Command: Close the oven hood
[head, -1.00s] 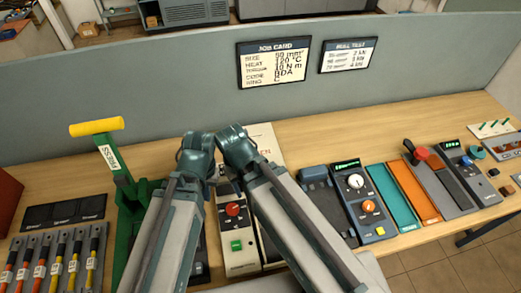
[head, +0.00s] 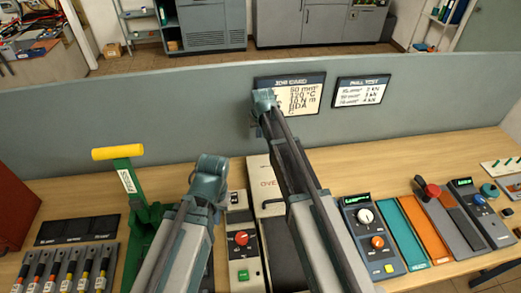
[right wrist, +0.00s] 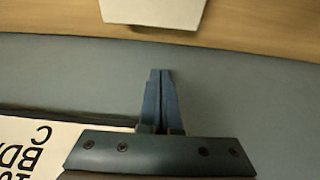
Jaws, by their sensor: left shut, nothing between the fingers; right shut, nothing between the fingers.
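The oven's pale hood (head: 260,174), lettered "OVE" with the rest covered, stands raised at the back of the oven. The oven's dark interior (head: 283,250) shows in front of it, partly behind my right arm. My right gripper (head: 264,98) is high above and behind the hood, in front of the job card. In the right wrist view its fingers (right wrist: 160,75) are shut and empty, and a pale panel (right wrist: 152,12), probably the hood, is apart from them at the top. My left gripper (head: 210,170) is shut, left of the hood; its fingertips are hard to see.
A control box (head: 241,240) with a red knob and green button stands left of the oven. The green press (head: 140,200) with a yellow handle is further left. A grey partition (head: 180,125) with the job card (head: 300,97) runs behind the bench. Blue test unit (head: 370,235) stands right.

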